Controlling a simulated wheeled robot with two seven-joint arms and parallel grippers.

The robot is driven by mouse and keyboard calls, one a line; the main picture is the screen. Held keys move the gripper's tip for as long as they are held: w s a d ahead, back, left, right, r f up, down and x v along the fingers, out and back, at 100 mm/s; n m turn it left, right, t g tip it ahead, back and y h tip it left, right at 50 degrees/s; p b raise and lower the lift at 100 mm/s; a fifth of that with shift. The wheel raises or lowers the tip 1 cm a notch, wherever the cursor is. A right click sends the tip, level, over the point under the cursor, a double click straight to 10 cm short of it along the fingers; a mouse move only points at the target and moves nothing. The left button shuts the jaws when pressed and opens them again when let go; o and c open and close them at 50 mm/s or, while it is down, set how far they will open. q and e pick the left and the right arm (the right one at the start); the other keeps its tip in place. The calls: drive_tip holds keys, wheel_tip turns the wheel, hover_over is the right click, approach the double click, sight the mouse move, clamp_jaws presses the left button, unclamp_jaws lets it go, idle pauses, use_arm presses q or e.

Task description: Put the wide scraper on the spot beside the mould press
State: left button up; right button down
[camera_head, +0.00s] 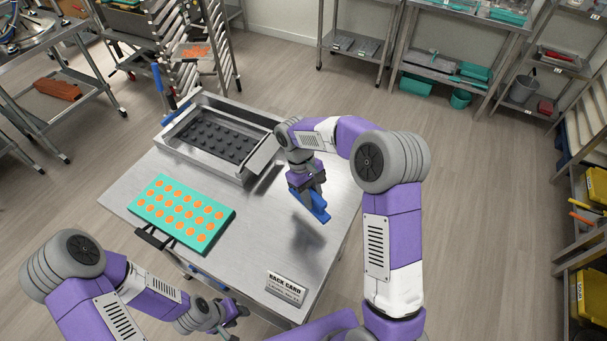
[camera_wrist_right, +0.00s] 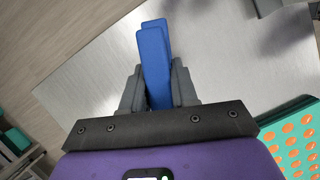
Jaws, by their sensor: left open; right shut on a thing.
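The blue wide scraper (camera_head: 313,206) is held above the right part of the steel table. My right gripper (camera_head: 304,183) is shut on it; in the right wrist view the blue piece (camera_wrist_right: 155,60) stands between the two grey fingers (camera_wrist_right: 158,88). A dark shadow lies on the tabletop below it, apart from it. The mould press (camera_head: 185,148), a steel frame around a black studded plate (camera_head: 215,138), stands at the table's back. No marked spot is discernible beside it. My left gripper (camera_head: 232,312) is open at the table's near edge, small and partly hidden by its wrist.
A teal mould with orange gummies (camera_head: 182,211) lies on the table's left; it also shows in the right wrist view (camera_wrist_right: 290,133). A rack card (camera_head: 286,288) stands at the near right corner. The tabletop between (camera_head: 270,235) is clear. Shelves and carts stand around the room.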

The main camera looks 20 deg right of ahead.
drive_tip(key=w+d+r+n+h+p, duration=0.2)
drive_tip(key=w+d+r+n+p, duration=0.1)
drive_tip(key=r+n, duration=0.1)
drive_tip(key=shift+t, duration=0.3)
drive_tip(key=f, duration=0.9)
drive_tip(key=shift+w+d+f, duration=0.15)
drive_tip(key=shift+w+f, duration=0.2)
drive_tip(key=shift+w, duration=0.05)
use_arm(q)
wheel_tip(320, 180, up, 5)
drive_tip(key=shift+s+f, duration=0.1)
drive_tip(key=shift+f, duration=0.05)
use_arm(e)
drive_tip(key=shift+f, duration=0.2)
drive_tip(key=c, duration=0.9)
unclamp_jaws()
use_arm(q)
drive_tip(key=shift+f, duration=0.15)
use_arm(e)
drive_tip(key=shift+o, duration=0.2)
drive_tip(key=shift+r, duration=0.15)
